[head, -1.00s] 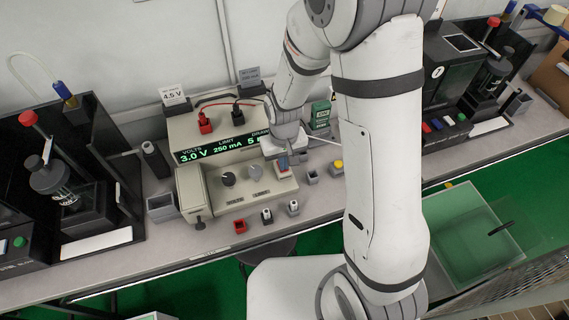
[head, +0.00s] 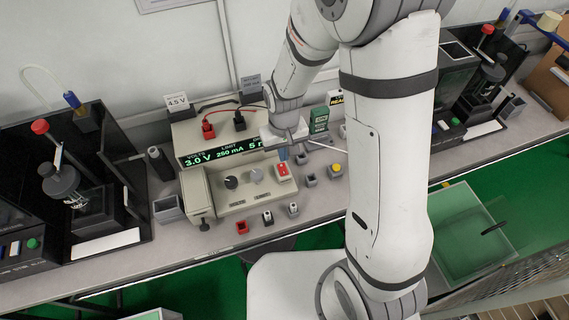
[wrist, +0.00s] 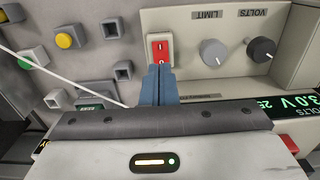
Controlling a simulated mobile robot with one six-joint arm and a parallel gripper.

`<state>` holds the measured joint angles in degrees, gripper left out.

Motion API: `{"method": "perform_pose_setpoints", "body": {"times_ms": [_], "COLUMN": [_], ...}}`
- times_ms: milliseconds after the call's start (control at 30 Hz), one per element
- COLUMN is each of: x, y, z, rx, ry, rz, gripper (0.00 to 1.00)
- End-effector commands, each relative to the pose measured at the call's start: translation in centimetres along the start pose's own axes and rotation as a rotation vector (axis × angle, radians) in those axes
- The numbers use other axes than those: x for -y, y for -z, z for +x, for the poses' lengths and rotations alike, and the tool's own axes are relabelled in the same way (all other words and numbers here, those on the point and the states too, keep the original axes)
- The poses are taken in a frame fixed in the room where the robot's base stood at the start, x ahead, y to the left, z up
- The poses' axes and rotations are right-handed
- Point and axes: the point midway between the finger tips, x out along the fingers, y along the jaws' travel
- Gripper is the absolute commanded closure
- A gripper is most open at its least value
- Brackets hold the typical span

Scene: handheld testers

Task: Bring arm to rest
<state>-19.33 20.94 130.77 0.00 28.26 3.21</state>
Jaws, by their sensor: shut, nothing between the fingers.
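My gripper (head: 283,153) is at the bench, beside the power supply (head: 238,205) with its green display. In the wrist view, the blue-grey fingers of my gripper (wrist: 158,76) are closed together with nothing between them. The red rocker switch (wrist: 160,50) in its pale frame sits just beyond the fingertips; the fingers hide part of its near edge. Whether they touch it is not clear. In the head view, the red switch (head: 283,170) shows uncovered at the right of the supply's front panel. My arm reaches across the right of the view.
Two knobs (wrist: 213,51) sit beside the switch. Small sockets and a yellow button (head: 336,169) stand to the right of the supply. Red and black leads (head: 239,121) plug in on top. Dark test fixtures (head: 80,190) stand at the left and right of the bench.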

Motion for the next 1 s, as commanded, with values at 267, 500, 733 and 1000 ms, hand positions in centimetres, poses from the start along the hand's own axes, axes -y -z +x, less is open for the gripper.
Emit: {"method": "perform_pose_setpoints", "body": {"times_ms": [267, 500, 733, 1000], "x": [0.0, 0.0, -0.6, -4.4], "y": [0.0, 0.0, -0.2, -3.2], "z": [-0.6, -0.6, -1.9, -10.2], "rx": [0.0, 0.0, -0.013, -0.103], "ry": [0.0, 0.0, 0.001, -0.002], "rz": [0.0, 0.0, 0.012, 0.099], "gripper": [1.0, 1.0, 1.0, 1.0]}}
